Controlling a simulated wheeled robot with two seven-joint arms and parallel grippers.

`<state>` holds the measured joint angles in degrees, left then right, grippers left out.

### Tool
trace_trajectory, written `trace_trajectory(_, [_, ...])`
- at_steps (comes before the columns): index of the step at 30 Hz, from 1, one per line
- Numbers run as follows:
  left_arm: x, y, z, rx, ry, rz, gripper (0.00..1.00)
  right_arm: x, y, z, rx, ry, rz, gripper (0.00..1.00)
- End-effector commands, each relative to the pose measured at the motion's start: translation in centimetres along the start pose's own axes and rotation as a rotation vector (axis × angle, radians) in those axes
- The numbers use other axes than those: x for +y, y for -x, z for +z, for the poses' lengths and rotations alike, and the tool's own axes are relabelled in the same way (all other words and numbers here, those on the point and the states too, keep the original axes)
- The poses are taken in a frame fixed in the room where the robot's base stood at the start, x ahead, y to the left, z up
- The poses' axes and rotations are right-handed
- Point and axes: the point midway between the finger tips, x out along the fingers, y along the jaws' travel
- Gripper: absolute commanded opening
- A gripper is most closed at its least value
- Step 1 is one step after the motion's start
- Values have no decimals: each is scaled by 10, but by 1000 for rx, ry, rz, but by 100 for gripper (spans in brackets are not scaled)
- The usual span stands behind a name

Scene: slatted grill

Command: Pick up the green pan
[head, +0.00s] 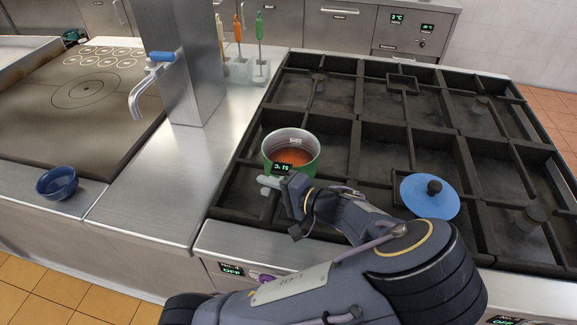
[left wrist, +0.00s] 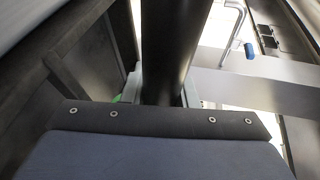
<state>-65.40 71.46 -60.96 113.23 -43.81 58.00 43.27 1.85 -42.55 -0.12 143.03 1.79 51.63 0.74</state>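The green pan (head: 308,158), with orange-red contents, stands on the left part of the slatted grill; a small temperature label covers part of its front. My left gripper (head: 273,185) is at the pan's near side, low and close to the wall. In the left wrist view a dark bar, which looks like the pan's handle (left wrist: 172,45), runs between the two pale fingers (left wrist: 163,88). The fingers lie close along both its sides; whether they press on it cannot be told. A sliver of green shows beside the left finger. My right gripper is not in view.
A blue lid (head: 425,200) with a dark knob lies on the grill (head: 345,112) to the right of my arm. A blue bowl (head: 58,183) is on the left counter. A tap (head: 150,82) and a utensil holder (head: 240,70) stand behind. The steel counter (head: 170,185) left of the grill is clear.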

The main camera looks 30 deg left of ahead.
Motion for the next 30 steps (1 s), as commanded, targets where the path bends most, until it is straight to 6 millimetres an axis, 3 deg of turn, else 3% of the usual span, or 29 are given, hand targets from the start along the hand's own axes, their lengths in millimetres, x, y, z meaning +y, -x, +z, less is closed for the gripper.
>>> trace_trajectory(1, [0, 0, 0, 0, 0, 1, 12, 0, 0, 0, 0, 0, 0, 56])
trace_trajectory(4, [0, 0, 0, 0, 0, 1, 0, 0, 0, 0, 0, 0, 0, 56])
trace_trajectory(22, [-2, 1, 0, 1, 5, -1, 0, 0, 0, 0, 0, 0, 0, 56])
trace_trajectory(30, [-14, 3, 0, 1, 8, -1, 0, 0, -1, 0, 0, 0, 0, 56])
